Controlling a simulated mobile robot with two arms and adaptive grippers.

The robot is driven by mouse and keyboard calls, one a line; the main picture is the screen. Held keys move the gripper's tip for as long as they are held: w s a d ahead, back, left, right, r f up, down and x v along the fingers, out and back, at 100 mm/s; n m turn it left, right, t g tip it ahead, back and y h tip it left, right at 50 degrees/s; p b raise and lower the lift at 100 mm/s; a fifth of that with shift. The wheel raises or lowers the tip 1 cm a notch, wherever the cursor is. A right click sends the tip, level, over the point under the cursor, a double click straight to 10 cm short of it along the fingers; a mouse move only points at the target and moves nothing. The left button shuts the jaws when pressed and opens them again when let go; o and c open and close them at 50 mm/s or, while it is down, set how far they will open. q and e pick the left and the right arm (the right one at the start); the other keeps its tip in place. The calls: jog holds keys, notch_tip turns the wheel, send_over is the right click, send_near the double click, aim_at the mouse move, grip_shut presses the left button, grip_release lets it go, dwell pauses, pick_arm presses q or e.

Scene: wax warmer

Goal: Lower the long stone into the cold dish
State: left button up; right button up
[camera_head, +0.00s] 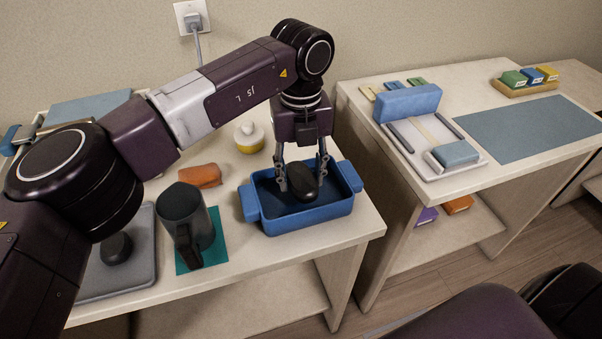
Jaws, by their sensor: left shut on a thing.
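The blue dish (308,222) with two side handles stands near the right end of the left table. My left gripper (301,180) reaches straight down into it and is shut on a dark, smooth, oval stone (304,186). The stone is within the dish's walls, tilted between the fingers. I cannot tell whether its underside touches the dish floor. Another dark, rounder stone (117,248) lies on a grey tray (144,268) at the left. My right gripper is not in view.
A dark grey jug (201,222) stands on a teal mat (184,262) left of the dish. Behind are an orange cloth (200,176) and a white pot with a yellow band (249,137). A gap separates the right table (452,188).

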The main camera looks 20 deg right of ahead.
pick_arm(q)
jog(key=shift+f+b, duration=1.9)
jog(key=shift+f, duration=0.6)
dwell(1.1)
jog(key=o, duration=1.5)
